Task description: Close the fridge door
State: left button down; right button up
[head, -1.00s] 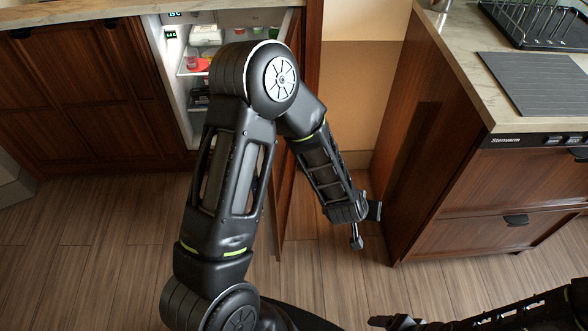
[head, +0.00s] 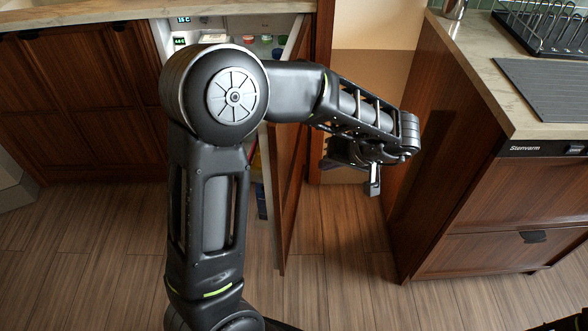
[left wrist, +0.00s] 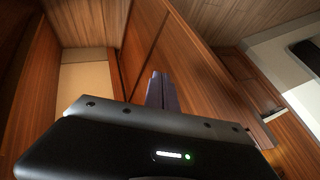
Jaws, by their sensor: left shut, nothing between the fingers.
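The fridge door (head: 290,200) is a dark wood panel in the head view. It stands open, swung out towards me, with its outer face to the right. The fridge's lit interior (head: 270,43) shows behind my left arm, which hides much of it. My left gripper (head: 372,187) is shut and empty.
A wood cabinet (head: 470,205) with a stone top stands close on the right, leaving a narrow gap beside the door. A rack (head: 550,28) and a dark mat (head: 550,85) lie on that top. Wood cabinets (head: 80,100) line the left. Floor in front is clear.

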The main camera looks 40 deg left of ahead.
pick_arm(q)
jog(key=shift+f, duration=0.1)
jog(key=b, duration=0.4)
send_near(286, 172)
jog(key=s+x, duration=0.1)
jog(key=x, duration=0.3)
jog(key=shift+w+a+f, duration=0.15)
jog(key=shift+w+f, duration=0.2)
jog(key=shift+w, duration=0.15)
